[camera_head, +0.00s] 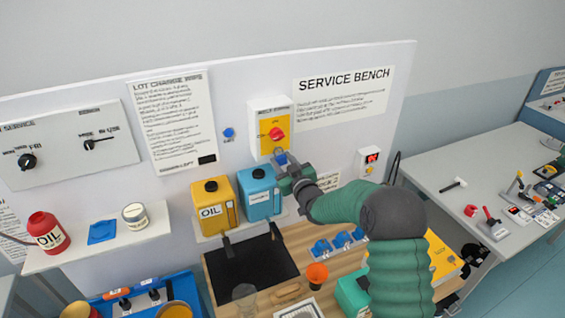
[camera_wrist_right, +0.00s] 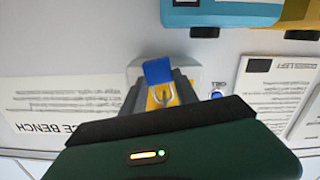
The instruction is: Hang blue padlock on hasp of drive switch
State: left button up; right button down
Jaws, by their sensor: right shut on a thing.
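The drive switch (camera_head: 271,118) is a white box with a yellow plate and a red knob (camera_head: 276,134), mounted on the upright panel. My right gripper (camera_head: 289,170) is just below the switch, shut on the blue padlock (camera_head: 281,157). In the right wrist view, the blue padlock (camera_wrist_right: 157,71) shows with its grey shackle (camera_wrist_right: 163,96) in front of the switch's yellow plate. The hasp cannot be made out clearly, and I cannot tell whether the shackle touches it or passes through it. My left gripper is not in view.
A yellow oil can (camera_head: 211,206) and a blue can (camera_head: 259,193) stand on a shelf close to the left of my right gripper. Several small blue items (camera_head: 341,240) sit on the wooden bench below.

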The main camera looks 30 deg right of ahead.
jog(key=c, duration=0.9)
grip_release()
jog(key=shift+d, duration=0.1)
jog(key=shift+o, duration=0.2)
jog(key=shift+s, duration=0.15)
